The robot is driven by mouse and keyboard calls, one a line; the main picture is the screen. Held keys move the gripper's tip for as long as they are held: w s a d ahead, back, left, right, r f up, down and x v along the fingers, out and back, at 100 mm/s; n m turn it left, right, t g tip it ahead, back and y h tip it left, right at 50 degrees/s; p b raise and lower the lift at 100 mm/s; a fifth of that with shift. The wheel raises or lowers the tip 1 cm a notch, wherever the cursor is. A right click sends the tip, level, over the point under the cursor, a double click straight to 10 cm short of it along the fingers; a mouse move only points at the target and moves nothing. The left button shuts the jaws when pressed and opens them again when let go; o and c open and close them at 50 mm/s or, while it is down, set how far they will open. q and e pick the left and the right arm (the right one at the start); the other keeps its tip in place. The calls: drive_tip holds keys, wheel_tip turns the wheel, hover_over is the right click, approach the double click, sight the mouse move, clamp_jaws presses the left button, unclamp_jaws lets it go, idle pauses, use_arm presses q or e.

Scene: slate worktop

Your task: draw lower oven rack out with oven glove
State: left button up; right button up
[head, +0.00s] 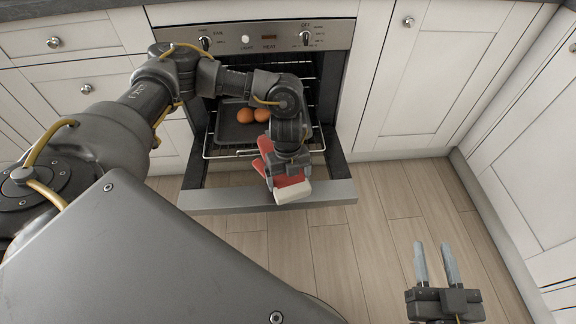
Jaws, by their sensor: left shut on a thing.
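The lower oven rack (222,155) is a wire rack in the open oven, its front edge showing over the inner end of the lowered door. A dark tray (228,130) with brown egg-like things (253,115) rests on it. The red oven glove (290,181) with a pale cuff is at my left gripper (284,170), over the door just in front of the rack. My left gripper is shut on the glove; its fingertips are mostly hidden. I cannot tell whether the glove touches the rack. My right gripper (435,264) is open and empty above the floor at lower right.
The oven door (320,192) is lowered and juts out over the wooden floor. The control panel (262,38) is above the opening. White cupboards (415,75) flank the oven and close off the right side. The floor right of the door is clear.

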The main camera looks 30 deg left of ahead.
use_arm(q)
drive_tip(key=shift+w+a+r+p, duration=0.15)
drive_tip(key=shift+w+r+p, duration=0.05)
drive_tip(key=shift+r+p, duration=0.75)
drive_tip(key=shift+w+a+r+p, duration=0.1)
drive_tip(key=shift+w+r+p, duration=0.05)
drive_tip(key=shift+r+p, duration=0.7)
drive_tip(key=s+d+r+p, duration=0.3)
drive_tip(key=s+d+p, duration=0.3)
drive_tip(key=p, duration=0.5)
drive_tip(key=shift+s+r, duration=0.4)
drive_tip(key=shift+s, duration=0.6)
